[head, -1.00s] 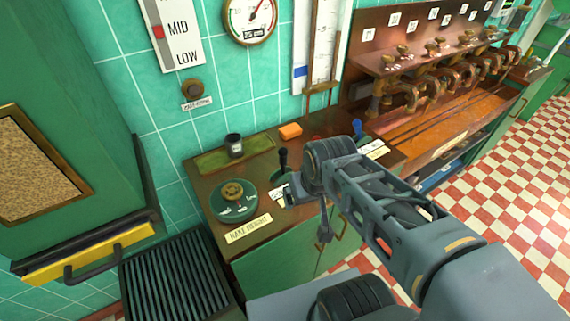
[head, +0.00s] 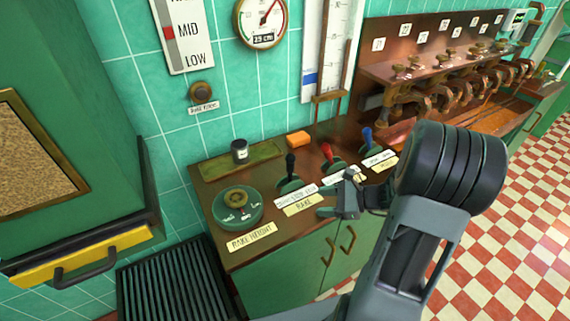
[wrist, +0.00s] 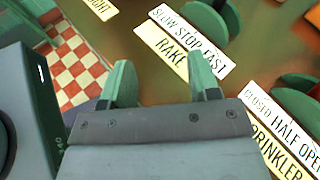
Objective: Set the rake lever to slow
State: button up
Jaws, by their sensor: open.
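The rake lever (head: 290,166) has a black handle on a green round base and stands roughly upright. Its position against the marks is hard to read. In front of it are the slow-stop-fast strip and the RAKE label (head: 304,205). In the wrist view the RAKE label (wrist: 172,50) lies just beyond my fingertips, with part of a green lever base (wrist: 205,18) at the top edge; the handle is not clear there. My gripper (head: 338,197) is open and empty, to the right and front of the rake lever, apart from it. Both fingers show in the wrist view (wrist: 163,82).
A red-handled lever (head: 328,154) and a blue-handled lever (head: 368,138) stand to the right along the counter. The rake height dial (head: 237,207) is to the left.

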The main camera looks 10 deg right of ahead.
aim_at(290, 170)
jog(key=w+d+r+m+t+y, duration=0.1)
jog(key=w+d+r+m+t, duration=0.1)
jog(key=w+r+m+t, duration=0.35)
jog(key=shift+n, duration=0.25)
jog(key=x, duration=0.6)
jog(key=p+x, duration=0.1)
jog(key=x, duration=0.6)
jog(key=shift+s+a+r, duration=0.1)
jog(key=shift+s+a, duration=0.15)
grip_shut()
